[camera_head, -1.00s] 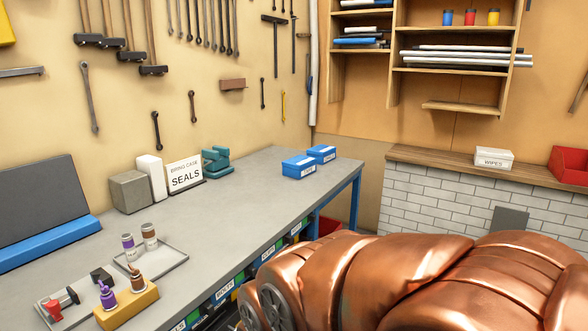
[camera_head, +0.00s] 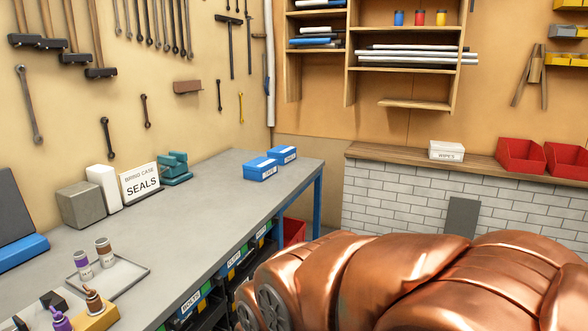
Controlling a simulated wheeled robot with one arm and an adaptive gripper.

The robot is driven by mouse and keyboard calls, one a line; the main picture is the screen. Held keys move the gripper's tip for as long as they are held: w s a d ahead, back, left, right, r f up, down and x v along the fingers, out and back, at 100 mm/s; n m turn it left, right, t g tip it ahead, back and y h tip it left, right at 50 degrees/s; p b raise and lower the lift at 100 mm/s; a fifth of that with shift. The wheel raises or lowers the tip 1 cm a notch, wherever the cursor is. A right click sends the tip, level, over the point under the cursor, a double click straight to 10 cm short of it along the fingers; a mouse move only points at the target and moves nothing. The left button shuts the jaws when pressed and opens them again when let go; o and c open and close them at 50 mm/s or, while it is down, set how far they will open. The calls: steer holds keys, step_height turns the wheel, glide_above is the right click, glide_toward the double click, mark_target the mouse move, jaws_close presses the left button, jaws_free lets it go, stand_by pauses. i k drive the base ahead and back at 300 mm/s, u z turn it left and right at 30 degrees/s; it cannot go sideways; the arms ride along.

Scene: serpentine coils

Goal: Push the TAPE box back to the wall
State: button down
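Two blue boxes with white labels stand near the far end of the grey workbench (camera_head: 215,208). The nearer box (camera_head: 258,172) is slightly larger in view. The farther box (camera_head: 283,154) is just behind it to the right. The labels are too small to read surely, so I cannot tell which says TAPE. Bare bench top lies between the boxes and the tan tool wall (camera_head: 190,125) to their left. The back wall (camera_head: 310,150) is beyond the bench's far end. My gripper is not in view.
A SEALS sign (camera_head: 141,183), a teal object (camera_head: 174,169) and a grey block (camera_head: 80,204) stand along the wall. A tray (camera_head: 125,268) with bottles is at the near left.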

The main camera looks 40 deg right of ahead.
mark_target(260, 168)
steer(key=z, duration=1.55)
steer(key=i, duration=3.6)
steer(key=u, duration=3.2)
